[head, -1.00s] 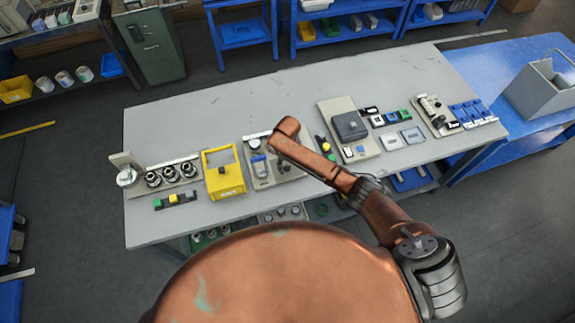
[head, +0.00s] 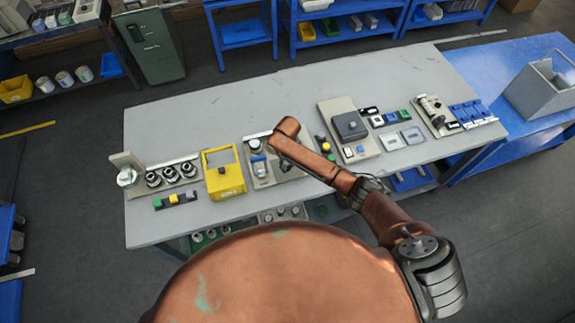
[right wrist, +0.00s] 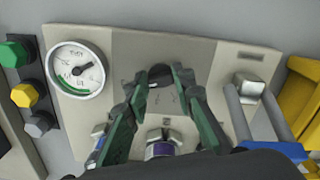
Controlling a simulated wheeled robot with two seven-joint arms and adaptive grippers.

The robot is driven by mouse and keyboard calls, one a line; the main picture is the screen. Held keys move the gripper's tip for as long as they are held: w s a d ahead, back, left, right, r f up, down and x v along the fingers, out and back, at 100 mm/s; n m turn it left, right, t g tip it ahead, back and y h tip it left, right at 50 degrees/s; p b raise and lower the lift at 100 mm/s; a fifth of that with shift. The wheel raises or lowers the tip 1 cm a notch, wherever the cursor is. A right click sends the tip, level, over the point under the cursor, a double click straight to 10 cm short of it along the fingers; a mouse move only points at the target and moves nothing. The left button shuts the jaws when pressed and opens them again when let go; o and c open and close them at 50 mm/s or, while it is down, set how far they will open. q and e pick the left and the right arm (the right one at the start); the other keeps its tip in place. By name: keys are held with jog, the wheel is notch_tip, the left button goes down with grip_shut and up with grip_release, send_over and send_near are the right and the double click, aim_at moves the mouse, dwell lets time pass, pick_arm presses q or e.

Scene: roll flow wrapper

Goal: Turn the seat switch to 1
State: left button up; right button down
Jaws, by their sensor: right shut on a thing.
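The grey panel (right wrist: 215,65) with the switch lies on the bench and also shows in the head view (head: 297,165), partly under my right arm. In the right wrist view a small dark knob (right wrist: 159,71), which I take to be the seat switch, stands mid-panel. My right gripper (right wrist: 160,80) has its two green-padded fingers closed on this knob from both sides. The fingers hide most of the knob, so its pointer and the 1 mark cannot be read. My left gripper is not in view.
A round gauge (right wrist: 76,71) sits beside the knob on the panel, with a blue-handled part (right wrist: 249,90) on the other side. A button strip (right wrist: 27,88) and a yellow frame (head: 224,173) flank the panel. The back of the bench (head: 220,115) is clear.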

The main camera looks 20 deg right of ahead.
jog(key=n+p, duration=0.1)
jog(key=n, duration=0.2)
jog(key=shift+r+p, duration=0.1)
jog(key=shift+p, duration=0.3)
jog(key=n+p, duration=0.1)
jog(key=n, duration=0.1)
jog(key=shift+d+n, duration=0.1)
jog(key=shift+n, duration=0.3)
jog(key=n, duration=0.3)
jog(key=shift+w+n, duration=0.15)
jog(key=shift+n, duration=0.25)
jog(key=n, duration=0.2)
jog(key=shift+n+p, duration=0.3)
jog(key=n, duration=0.3)
jog(key=shift+w+n, duration=0.1)
jog(key=shift+n, duration=0.2)
jog(key=n+b, duration=0.1)
jog(key=n, duration=0.2)
jog(key=shift+w+n, duration=0.1)
jog(key=shift+n, duration=0.2)
jog(key=n+b, duration=0.1)
jog(key=n, duration=0.2)
jog(key=shift+n, duration=0.4)
jog(key=shift+n+b, duration=0.75)
jog(key=shift+n, duration=1.45)
